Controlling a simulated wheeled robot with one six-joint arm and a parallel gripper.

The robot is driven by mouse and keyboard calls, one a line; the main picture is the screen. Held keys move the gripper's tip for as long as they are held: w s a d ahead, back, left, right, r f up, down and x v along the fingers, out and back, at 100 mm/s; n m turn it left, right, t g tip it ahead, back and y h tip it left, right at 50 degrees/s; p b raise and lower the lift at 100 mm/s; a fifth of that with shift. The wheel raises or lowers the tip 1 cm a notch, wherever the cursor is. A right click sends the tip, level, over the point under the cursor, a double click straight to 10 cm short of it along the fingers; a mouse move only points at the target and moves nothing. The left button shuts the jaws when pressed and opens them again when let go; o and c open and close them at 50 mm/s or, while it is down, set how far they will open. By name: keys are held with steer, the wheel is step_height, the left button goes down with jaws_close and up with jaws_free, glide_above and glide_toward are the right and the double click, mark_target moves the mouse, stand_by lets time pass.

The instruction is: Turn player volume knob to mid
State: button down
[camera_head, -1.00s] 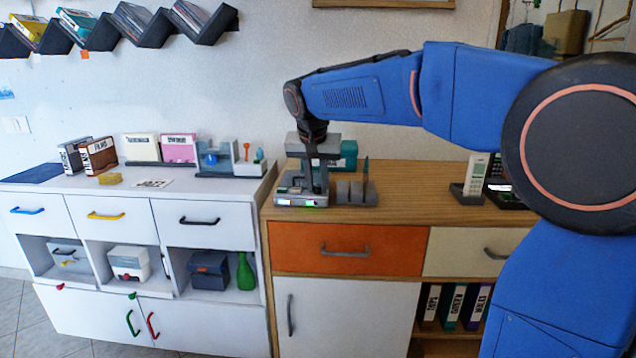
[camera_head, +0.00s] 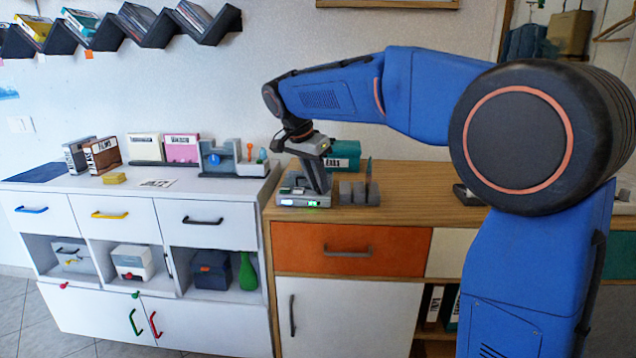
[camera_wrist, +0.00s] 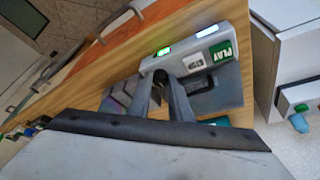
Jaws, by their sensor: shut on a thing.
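The player (camera_head: 288,201) is a small grey box near the left end of the wooden cabinet top, with a lit green display. In the wrist view its front face (camera_wrist: 178,62) shows a green PLAY label, a white label and a lit display. My gripper (camera_head: 319,190) reaches down onto the player and leans, its tips at the right part of it. In the wrist view my gripper (camera_wrist: 162,76) has its fingertips close together against the player's top, shut on the volume knob. The knob itself is mostly hidden between the fingers, so its setting cannot be read.
A grey rack (camera_head: 358,192) stands right beside the player, and a teal box (camera_head: 345,152) is behind it. The white cabinet top (camera_head: 60,182) on the left bears folders and small boxes.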

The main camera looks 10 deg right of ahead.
stand_by(0.3)
steer(key=c, duration=1.9)
jaws_free()
steer(key=v, duration=1.7)
steer(key=shift+r, duration=0.2)
steer(key=shift+a, duration=0.1)
steer(key=s+d+f+n+y, duration=0.1)
steer(key=s+d+f+n, duration=0.2)
steer(key=s+d+f, duration=0.35)
steer(key=s+d+f+n+t+y, duration=0.1)
steer(key=s+d+f+n, duration=0.3)
steer(key=s+f, duration=0.8)
steer(key=s+d+f+n+t+y, duration=0.1)
steer(key=s+d+f+n, duration=0.3)
steer(key=s+f, duration=0.9)
steer(key=s+d, duration=0.1)
steer(key=s, duration=0.1)
steer(key=shift+s+f+y, duration=0.3)
steer(key=shift+y, duration=0.1)
